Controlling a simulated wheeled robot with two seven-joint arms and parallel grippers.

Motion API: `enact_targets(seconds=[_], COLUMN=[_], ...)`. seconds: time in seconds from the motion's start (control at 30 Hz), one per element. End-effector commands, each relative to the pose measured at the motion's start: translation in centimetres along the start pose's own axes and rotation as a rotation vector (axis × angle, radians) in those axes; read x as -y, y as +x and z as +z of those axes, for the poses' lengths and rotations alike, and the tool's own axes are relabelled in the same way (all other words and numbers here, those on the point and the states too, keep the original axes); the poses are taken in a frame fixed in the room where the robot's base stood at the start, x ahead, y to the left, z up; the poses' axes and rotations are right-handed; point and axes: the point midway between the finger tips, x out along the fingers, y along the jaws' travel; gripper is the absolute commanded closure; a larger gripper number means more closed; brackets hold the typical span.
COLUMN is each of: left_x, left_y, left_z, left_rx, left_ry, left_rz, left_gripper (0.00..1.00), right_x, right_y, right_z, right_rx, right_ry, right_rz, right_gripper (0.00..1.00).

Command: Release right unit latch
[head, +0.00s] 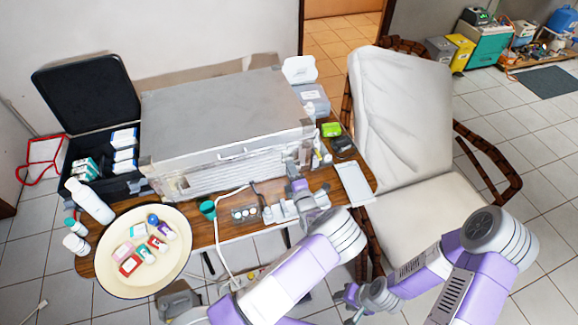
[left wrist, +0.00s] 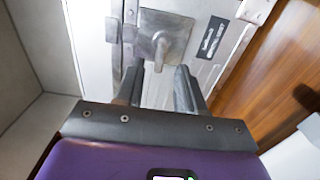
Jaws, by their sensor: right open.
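The unit is a large grey metal case (head: 225,115) on the wooden table. Its latch (left wrist: 160,48), a metal plate with a small lever, shows in the left wrist view. My left gripper (head: 293,172) is at the case's front right corner. In the left wrist view its two fingers (left wrist: 158,85) are apart, with the latch lever ahead, in line with the gap between them. I cannot tell whether they touch it. My right gripper (head: 365,298) is open and empty, low in front of the chair, away from the case.
A cream plate (head: 112,265) with small boxes and bottles is at the table's left. An open black case (head: 80,90) stands behind it. A white tray (head: 354,182) lies at the table's right end, beside a white-cushioned chair (head: 410,120). Small instruments lie along the front edge.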

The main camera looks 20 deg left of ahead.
Motion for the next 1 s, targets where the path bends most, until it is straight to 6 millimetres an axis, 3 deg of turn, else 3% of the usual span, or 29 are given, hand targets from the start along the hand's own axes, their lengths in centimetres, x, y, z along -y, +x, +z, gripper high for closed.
enact_targets(seconds=[0.2, 0.5, 0.77, 1.0], left_x=[0.0, 0.0, 0.0, 0.0], left_y=[2.2, 2.5, 2.5, 2.5], left_z=[0.0, 0.0, 0.0, 0.0], left_rx=[-0.001, -0.001, -0.001, -0.001], left_ry=[-0.002, -0.001, -0.001, -0.004], left_rz=[-0.001, -0.002, -0.002, -0.003], left_gripper=[0.62, 0.62, 1.00, 1.00], right_x=[-0.1, -0.1, -0.1, -0.1], right_y=[0.3, 0.3, 0.3, 0.3], right_z=[0.0, 0.0, 0.0, 0.0], right_rx=[0.000, 0.000, 0.000, 0.000], right_ry=[0.000, 0.000, 0.000, 0.000], right_rz=[0.000, 0.000, 0.000, 0.000], right_gripper=[0.57, 0.57, 0.57, 0.57])
